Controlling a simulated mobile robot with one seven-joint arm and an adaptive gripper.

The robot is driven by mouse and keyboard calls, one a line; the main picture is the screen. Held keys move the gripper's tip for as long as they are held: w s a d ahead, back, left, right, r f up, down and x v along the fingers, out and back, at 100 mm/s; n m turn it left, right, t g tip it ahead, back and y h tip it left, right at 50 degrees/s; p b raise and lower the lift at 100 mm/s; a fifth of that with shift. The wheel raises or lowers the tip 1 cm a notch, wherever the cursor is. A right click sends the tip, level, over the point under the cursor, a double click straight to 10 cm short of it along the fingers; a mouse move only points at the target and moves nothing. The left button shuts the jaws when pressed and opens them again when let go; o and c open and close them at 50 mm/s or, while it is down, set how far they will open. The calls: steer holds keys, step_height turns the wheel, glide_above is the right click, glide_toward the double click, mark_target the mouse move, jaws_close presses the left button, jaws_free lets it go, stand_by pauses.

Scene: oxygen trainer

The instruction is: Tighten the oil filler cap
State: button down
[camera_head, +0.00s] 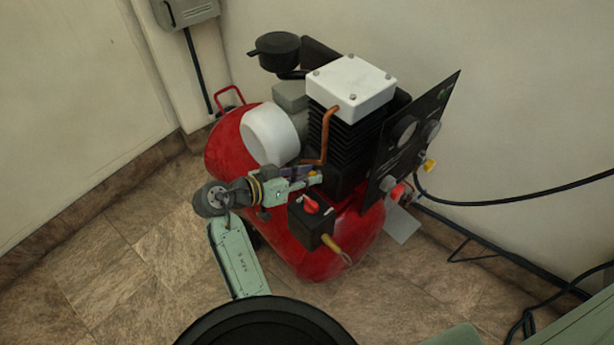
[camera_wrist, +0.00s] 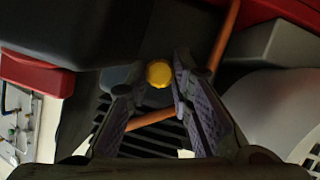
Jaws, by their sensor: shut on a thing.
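The oil filler cap is a small yellow knurled cap (camera_wrist: 159,73) between my fingertips in the wrist view. In the head view a small yellow-orange spot of the cap (camera_head: 315,176) shows at the fingertips, at the base of the black finned pump block. My gripper (camera_head: 303,175) reaches in from the left, low over the red tank. In the wrist view my gripper (camera_wrist: 158,72) has one finger on each side of the cap and is shut on it. The cap's threads and seat are hidden.
The red tank (camera_head: 227,150) carries a white motor (camera_head: 269,135) and the finned pump with a white head (camera_head: 351,86). A copper pipe (camera_head: 328,135) runs close above my gripper. A black switch box (camera_head: 310,222) stands just below it. A black gauge panel (camera_head: 412,132) is at right.

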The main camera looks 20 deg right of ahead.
steer(key=c, duration=1.4)
jaws_free()
steer(key=v, duration=1.2)
steer(key=shift+w+r, duration=0.1)
